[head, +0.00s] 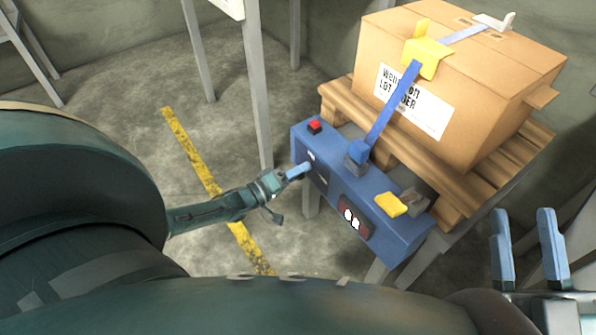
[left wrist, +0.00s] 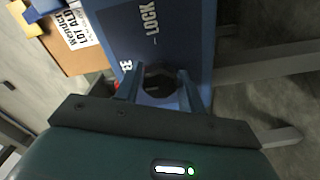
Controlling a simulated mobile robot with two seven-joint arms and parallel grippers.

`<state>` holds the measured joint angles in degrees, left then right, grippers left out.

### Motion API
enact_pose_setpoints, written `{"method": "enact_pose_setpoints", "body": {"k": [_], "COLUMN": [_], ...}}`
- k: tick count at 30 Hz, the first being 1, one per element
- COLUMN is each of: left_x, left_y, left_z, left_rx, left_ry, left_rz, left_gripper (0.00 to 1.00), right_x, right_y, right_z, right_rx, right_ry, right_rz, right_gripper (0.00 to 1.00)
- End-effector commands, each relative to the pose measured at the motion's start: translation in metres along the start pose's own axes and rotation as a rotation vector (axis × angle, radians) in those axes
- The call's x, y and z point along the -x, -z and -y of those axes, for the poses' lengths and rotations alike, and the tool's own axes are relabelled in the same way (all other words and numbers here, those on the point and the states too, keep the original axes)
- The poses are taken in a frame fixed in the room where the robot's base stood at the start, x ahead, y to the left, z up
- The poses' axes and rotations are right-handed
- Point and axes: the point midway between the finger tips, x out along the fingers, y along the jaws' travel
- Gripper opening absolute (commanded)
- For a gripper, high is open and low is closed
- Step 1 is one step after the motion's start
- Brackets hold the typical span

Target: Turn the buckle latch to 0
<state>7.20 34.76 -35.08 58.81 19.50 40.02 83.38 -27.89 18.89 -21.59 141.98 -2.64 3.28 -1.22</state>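A blue box (head: 375,195) stands at the front of the pallet. In the left wrist view its blue face (left wrist: 190,35) carries the word LOCK and a small white mark at lower left. A dark round knob (left wrist: 158,84), apparently the buckle latch, sits in that face; its setting cannot be read. My left gripper (head: 304,169) is at the box's near left side. In the left wrist view my left gripper's fingers (left wrist: 160,92) are apart, one on each side of the knob; contact is unclear. My right gripper (head: 525,240) is open and empty at the lower right.
The box carries a red button (head: 315,126), a yellow lever (head: 391,204) and a display (head: 354,219). A blue strap (head: 392,115) runs from it over a cardboard box (head: 470,75) on a wooden pallet (head: 350,100). Floor left of the box is open.

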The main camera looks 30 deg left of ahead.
Motion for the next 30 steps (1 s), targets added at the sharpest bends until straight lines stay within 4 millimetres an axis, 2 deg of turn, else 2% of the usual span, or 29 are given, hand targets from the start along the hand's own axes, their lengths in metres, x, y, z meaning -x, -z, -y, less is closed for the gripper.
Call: {"method": "enact_pose_setpoints", "body": {"k": [6,13,16,19,21,24,30], "left_x": [0.0,0.0,0.008,0.023,0.038,0.061,0.103], "left_y": [0.0,0.001,0.001,0.001,0.001,0.001,0.001], "left_z": [0.0,-0.001,-0.001,-0.002,-0.002,-0.002,-0.002], "left_rx": [-0.002,-0.003,-0.003,-0.003,-0.004,-0.002,-0.002], "left_ry": [0.0,-0.001,0.001,0.003,0.006,0.005,0.004], "left_rz": [0.0,-0.001,0.0,0.001,0.001,0.001,0.0], "left_gripper": [0.55,0.55,0.55,0.55,0.55,0.55,0.55], "right_x": [0.0,-0.001,-0.002,-0.002,0.009,0.014,0.016], "right_y": [0.0,0.001,0.004,0.005,-0.01,-0.016,-0.017], "right_z": [0.0,0.0,-0.001,-0.001,0.007,0.011,0.009], "right_rx": [0.0,0.001,-0.002,-0.016,-0.065,-0.098,-0.081], "right_ry": [0.0,0.0,0.0,0.0,-0.008,-0.015,-0.022], "right_rz": [-0.001,-0.002,0.002,0.023,0.106,0.16,0.182], "right_gripper": [0.36,0.36,0.36,0.36,0.36,0.36,0.36]}}
